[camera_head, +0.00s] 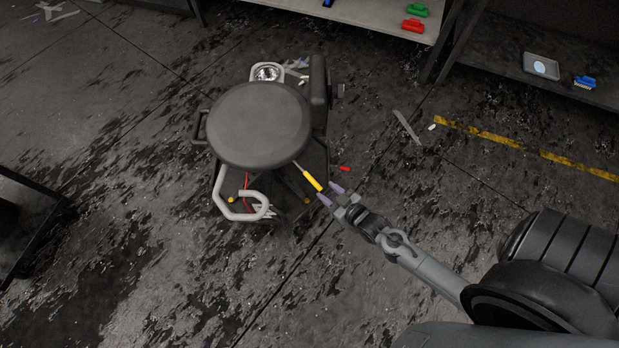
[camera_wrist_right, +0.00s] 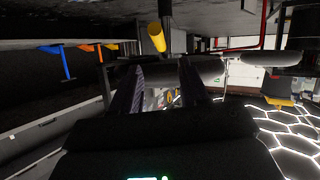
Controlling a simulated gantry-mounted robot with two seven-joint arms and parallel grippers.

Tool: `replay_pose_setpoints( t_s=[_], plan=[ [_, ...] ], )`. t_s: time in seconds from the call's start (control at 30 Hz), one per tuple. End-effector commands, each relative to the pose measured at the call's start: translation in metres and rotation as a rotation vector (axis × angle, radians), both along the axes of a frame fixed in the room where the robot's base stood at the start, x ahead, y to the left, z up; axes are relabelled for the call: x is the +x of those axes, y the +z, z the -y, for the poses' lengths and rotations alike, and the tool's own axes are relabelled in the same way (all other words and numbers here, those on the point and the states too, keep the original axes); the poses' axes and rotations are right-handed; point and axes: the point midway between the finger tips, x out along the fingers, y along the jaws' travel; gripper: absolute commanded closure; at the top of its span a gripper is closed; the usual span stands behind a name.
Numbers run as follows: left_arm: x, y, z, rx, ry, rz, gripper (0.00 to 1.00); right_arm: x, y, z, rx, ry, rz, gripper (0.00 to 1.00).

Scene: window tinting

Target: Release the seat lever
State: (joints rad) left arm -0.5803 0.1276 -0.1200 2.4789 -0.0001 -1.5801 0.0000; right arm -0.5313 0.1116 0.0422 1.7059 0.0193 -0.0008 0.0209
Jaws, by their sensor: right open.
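A rolling stool with a round dark seat (camera_head: 258,125) stands on the floor. A thin lever with a yellow handle (camera_head: 313,181) sticks out from under the seat toward the lower right. My right gripper (camera_head: 330,195) is open, with its fingertips just beyond the handle's outer end. In the right wrist view, the yellow handle (camera_wrist_right: 157,37) shows end-on just past the open fingers (camera_wrist_right: 160,82), with nothing held between them. A short red-tipped piece (camera_head: 344,168) shows right of the yellow handle. My left gripper is not in view.
A bent pale tube (camera_head: 228,208) and a red cable are at the stool's lower left. A shelf (camera_head: 365,14) with green and red tools is at the top. Another shelf at the right holds a grey tray (camera_head: 541,67) and a blue tool (camera_head: 585,82). The floor around the stool is mostly clear.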

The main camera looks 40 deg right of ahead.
Motion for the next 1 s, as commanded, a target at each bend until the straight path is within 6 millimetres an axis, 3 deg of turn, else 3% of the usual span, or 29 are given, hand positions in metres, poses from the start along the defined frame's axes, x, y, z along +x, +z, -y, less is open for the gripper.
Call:
replay_pose_setpoints(
  t_s=[0.17, 0.63, 1.0],
  plan=[
    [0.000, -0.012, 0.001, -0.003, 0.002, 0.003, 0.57, 0.014, -0.010, 0.001, 0.000, 0.000, 0.003, 0.56],
    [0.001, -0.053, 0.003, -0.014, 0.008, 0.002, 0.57, 0.080, -0.038, 0.004, -0.001, 0.001, 0.003, 0.56],
    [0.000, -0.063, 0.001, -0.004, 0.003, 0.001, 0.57, 0.098, -0.043, 0.005, -0.001, 0.000, 0.000, 0.56]
  ],
)
